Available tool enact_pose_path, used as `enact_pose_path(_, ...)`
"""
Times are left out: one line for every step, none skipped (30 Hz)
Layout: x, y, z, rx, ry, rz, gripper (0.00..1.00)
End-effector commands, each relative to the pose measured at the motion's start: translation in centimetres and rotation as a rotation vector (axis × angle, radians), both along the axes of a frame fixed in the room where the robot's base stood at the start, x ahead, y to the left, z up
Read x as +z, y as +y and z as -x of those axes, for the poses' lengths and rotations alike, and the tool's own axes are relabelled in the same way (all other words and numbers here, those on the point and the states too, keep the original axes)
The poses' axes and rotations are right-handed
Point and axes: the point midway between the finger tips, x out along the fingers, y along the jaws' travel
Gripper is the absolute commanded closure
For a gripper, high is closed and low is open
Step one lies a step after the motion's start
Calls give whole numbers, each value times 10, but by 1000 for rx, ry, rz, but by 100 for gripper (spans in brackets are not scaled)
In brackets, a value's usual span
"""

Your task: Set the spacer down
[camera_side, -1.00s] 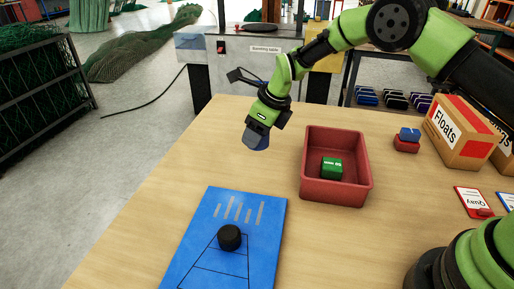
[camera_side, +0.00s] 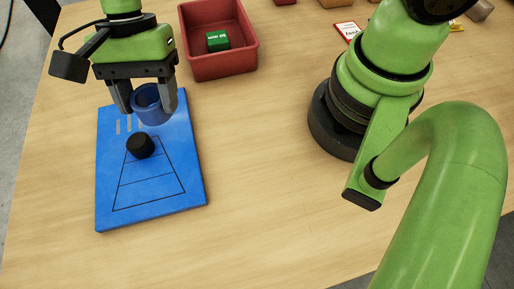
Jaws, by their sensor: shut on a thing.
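The spacer (camera_side: 153,115) is a blue ring with an open top. My gripper (camera_side: 148,106) is shut on it, with one dark finger at each side. The ring appears held above the far part of a blue board (camera_side: 184,188) lying on the table. A black cylinder (camera_side: 140,147) stands on the board, nearer the camera than the ring. The ring covers part of the board's pale stripes. The gap beneath the ring is hard to judge.
A red tray (camera_side: 225,66) with a green block (camera_side: 218,40) inside stands behind and to the right of the board. My arm's base takes up the right side. The wooden table (camera_side: 265,170) between board and base is clear.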

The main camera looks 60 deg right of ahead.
Motion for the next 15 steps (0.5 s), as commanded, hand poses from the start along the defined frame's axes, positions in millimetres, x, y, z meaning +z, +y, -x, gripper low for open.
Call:
enact_pose_path(1, 6, 27, 176, 3, 1, 71)
enact_pose_path(2, 7, 43, 290, 2, 1, 71)
enact_pose_path(3, 8, 64, 441, 2, 1, 71)
enact_pose_path(4, 8, 79, 549, 2, 0, 71)
enact_pose_path(5, 6, 93, 651, 0, 0, 71)
enact_pose_path(6, 4, 110, 777, 1, -1, 71)
enact_pose_path(7, 2, 121, 860, 0, -1, 71)
enact_pose_path(8, -1, 131, 938, 0, -1, 71)
enact_pose_path(10, -4, 142, 1028, -2, -2, 71)
enact_pose_path(10, -7, 149, 1085, -3, -2, 71)
enact_pose_path(11, -9, 155, 1129, -3, -2, 71)
enact_pose_path(12, -11, 161, 1179, -2, -3, 71)
enact_pose_path(12, -13, 165, 1208, -2, -2, 71)
enact_pose_path(11, -14, 167, 1231, -4, -3, 71)
enact_pose_path(8, -15, 170, 1252, -1, -3, 71)
